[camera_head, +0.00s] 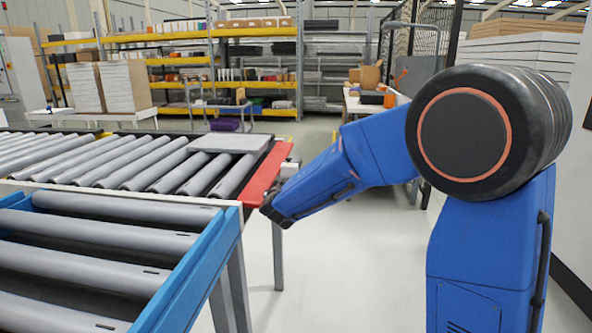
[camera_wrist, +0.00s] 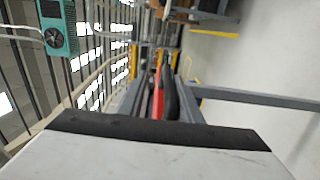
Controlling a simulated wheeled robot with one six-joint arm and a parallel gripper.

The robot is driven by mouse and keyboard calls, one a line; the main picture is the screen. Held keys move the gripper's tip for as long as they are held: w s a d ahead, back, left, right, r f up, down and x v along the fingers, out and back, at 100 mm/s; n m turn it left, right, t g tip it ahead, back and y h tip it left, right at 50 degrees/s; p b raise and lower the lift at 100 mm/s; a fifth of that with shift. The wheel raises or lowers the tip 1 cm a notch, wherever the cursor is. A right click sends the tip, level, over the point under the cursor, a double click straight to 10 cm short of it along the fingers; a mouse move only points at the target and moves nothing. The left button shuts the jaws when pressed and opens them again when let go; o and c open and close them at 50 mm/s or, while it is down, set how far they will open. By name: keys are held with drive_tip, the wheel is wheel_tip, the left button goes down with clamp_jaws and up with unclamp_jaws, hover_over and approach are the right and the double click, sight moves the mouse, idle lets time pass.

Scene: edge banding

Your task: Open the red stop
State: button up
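The red stop (camera_head: 266,170) is a long red bar along the near right end of the grey roller conveyor. It looks raised and runs along the conveyor's edge beside a flat grey panel (camera_head: 233,142). My gripper (camera_head: 288,170) is at the right end of the red stop, largely hidden by my blue arm. In the wrist view a narrow strip of the red stop (camera_wrist: 157,98) shows in the middle, with a black part right beside it. I cannot tell whether my fingers touch the stop or how far apart they are.
A second roller table with a blue frame (camera_head: 190,285) stands in front, at lower left. A gap separates it from the conveyor. Yellow shelving (camera_head: 255,75) and a side table with boxes (camera_head: 372,102) are farther back. The pale floor (camera_head: 340,250) at right of the conveyor is clear.

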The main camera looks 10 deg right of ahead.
drive_tip(key=shift+s, duration=0.1)
drive_tip(key=v, duration=1.7)
drive_tip(key=shift+s, duration=0.1)
